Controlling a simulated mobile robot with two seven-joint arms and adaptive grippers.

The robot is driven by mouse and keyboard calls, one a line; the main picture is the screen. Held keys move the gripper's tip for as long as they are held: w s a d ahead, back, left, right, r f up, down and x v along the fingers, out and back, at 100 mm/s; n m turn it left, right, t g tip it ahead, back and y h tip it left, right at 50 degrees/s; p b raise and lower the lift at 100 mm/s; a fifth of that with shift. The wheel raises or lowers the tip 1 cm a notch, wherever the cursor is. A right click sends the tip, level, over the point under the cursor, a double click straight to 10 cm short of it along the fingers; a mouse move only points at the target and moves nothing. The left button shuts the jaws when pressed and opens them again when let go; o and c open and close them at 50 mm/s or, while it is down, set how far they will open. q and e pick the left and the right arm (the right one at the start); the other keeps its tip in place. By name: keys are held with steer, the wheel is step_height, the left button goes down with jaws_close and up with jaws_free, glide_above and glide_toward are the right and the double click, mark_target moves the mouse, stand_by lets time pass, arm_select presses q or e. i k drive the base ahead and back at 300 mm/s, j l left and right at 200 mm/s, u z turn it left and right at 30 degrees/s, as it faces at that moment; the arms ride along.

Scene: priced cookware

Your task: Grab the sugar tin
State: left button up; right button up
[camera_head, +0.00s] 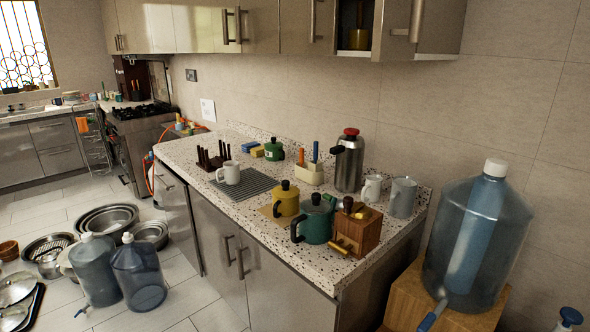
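No label reading sugar can be made out, so I cannot tell which container is the sugar tin. On the speckled counter (195,155) stand a yellow lidded pot (286,201), a larger dark green lidded pot (314,221) and a small green lidded pot (274,150) farther back. A wooden box-shaped grinder (357,230) stands at the front right corner, close beside the dark green pot. All of them stand upright. Neither of my grippers is in view.
A steel flask (348,164), a grey pitcher (402,197) and a white mug (229,173) on a dark mat share the counter. A large water jug (476,240) stands on a wooden stand at right. Blue bottles (138,272) and steel bowls (107,219) crowd the floor left.

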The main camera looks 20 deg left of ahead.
mark_target(281, 208)
steer(key=i+j+z, duration=0.1)
steer(key=j, duration=0.25)
steer(key=i+j+z, duration=0.25)
steer(key=i+j, duration=0.15)
steer(key=j, duration=0.35)
steer(key=i+j+z, duration=0.15)
steer(key=j, duration=0.25)
steer(key=i+j+z, duration=0.1)
steer(key=j, duration=0.25)
steer(key=i+j+z, duration=0.1)
steer(key=j, duration=0.35)
